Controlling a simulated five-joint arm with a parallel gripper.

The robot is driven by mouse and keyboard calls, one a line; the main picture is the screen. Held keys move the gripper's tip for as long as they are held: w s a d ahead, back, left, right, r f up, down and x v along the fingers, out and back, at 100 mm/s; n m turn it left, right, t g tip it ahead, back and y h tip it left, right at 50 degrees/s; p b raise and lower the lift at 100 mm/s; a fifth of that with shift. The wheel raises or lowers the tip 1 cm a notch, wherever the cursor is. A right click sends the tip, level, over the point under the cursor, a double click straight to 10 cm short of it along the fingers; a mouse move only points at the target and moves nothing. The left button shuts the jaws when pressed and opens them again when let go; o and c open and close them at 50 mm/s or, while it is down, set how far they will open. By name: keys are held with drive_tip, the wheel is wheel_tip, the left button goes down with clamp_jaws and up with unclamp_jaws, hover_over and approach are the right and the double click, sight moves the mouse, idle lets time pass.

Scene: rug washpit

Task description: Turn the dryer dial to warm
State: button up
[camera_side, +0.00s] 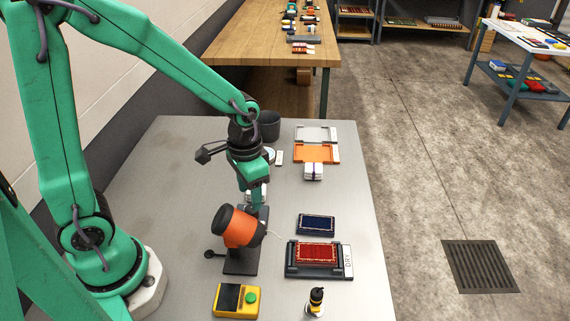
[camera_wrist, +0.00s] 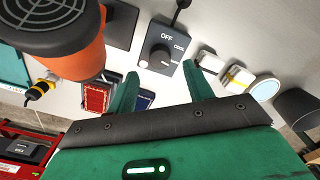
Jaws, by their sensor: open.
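The dial is a dark round knob (camera_wrist: 161,56) on a grey box (camera_wrist: 171,38) in the wrist view. OFF and COOL are printed on its face, and a small white spot shows at its lower left edge. I cannot make out the knob's pointer or a WARM label. My gripper (camera_wrist: 160,69) is open, its two green fingers apart on either side of the knob, and nothing is held. In the side view my gripper (camera_side: 255,200) points down just behind the orange and black dryer (camera_side: 240,229), which hides much of the dial box. The dryer also shows in the wrist view (camera_wrist: 88,55).
A red rug (camera_side: 317,252) lies on a dark tray (camera_side: 295,272) labelled DRY, with a blue rug (camera_side: 317,224) behind it. A yellow box (camera_side: 227,314) with a green button and a small bottle (camera_side: 316,300) stand in front. A dark bucket (camera_side: 269,125) stands at the back.

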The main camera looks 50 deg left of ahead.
sight(250, 208)
drive_tip(key=shift+r, duration=1.6)
drive_tip(key=shift+r, duration=0.1)
drive_tip(key=shift+s+a+r, duration=0.1)
drive_tip(key=shift+r, duration=0.15)
drive_tip(key=s+a+r+n+t, duration=0.2)
drive_tip(key=s+r+t, duration=0.3)
drive_tip(key=s+r, duration=0.3)
wheel_tip(250, 208, up, 4)
drive_tip(key=shift+s+a+r+t, duration=0.1)
drive_tip(key=shift+s+a+t, duration=0.15)
drive_tip(key=shift+a, duration=0.3)
